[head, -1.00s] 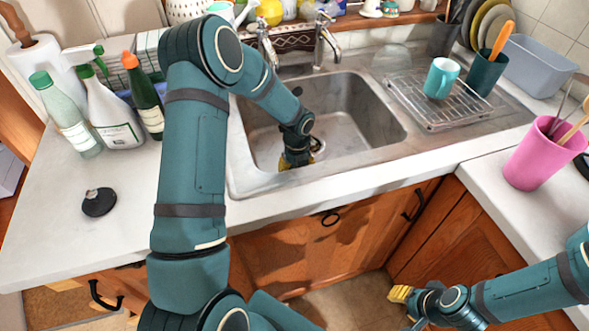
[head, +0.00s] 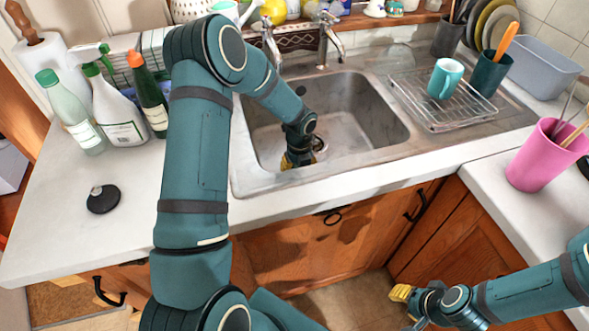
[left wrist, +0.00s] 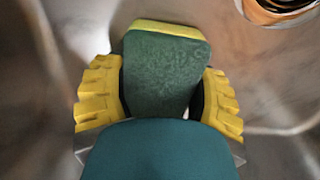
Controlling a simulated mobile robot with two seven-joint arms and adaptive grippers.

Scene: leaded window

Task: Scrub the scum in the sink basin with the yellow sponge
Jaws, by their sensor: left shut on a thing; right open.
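The steel sink basin (head: 365,118) is in the middle of the head view. My left arm reaches over the counter into it, and my left gripper (head: 297,160) is low near the basin's front left. In the left wrist view the gripper (left wrist: 160,100) has its yellow fingers on either side of the sponge (left wrist: 165,65), which shows a dark green face and a yellow edge. The sponge is hidden in the head view. I cannot clearly make out scum; the basin floor looks dull and blurred. My right gripper (head: 402,294) is open and empty, low in front of the cabinets.
The drain (head: 319,144) is right beside the left gripper. Bottles (head: 115,105) and a black plug (head: 103,199) are on the left counter. A wire rack (head: 440,103) with a teal mug (head: 445,77) is right of the basin. A pink cup (head: 540,158) stands on the right counter.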

